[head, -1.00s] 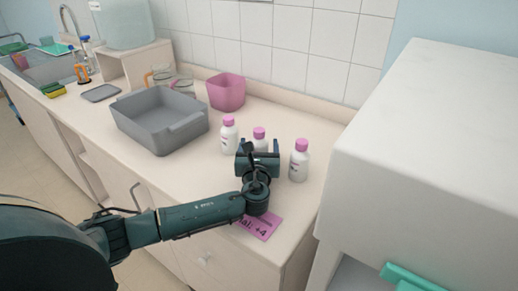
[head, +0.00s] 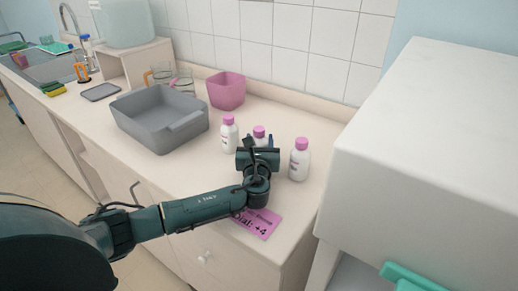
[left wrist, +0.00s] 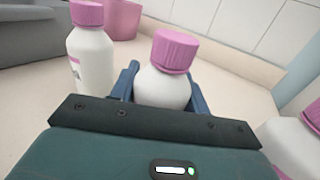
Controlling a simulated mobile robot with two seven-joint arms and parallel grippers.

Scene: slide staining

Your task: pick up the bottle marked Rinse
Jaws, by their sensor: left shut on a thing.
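Three white bottles with pink caps stand in a group on the counter. My left gripper (head: 259,153) is shut on the middle bottle (head: 259,132), and its body partly hides that bottle in the head view. In the left wrist view the middle bottle (left wrist: 163,85) sits upright between the two blue fingers. The left bottle (head: 229,136) and the right bottle (head: 299,161) stand beside the gripper, apart from it. No label is readable, so I cannot tell which bottle is marked Rinse. My right gripper is not in view.
A grey basin (head: 150,132) and a pink container (head: 226,91) stand left of and behind the bottles. A pink card (head: 262,227) lies at the counter's front edge, partly under my arm. A large white block (head: 430,130) stands close on the right.

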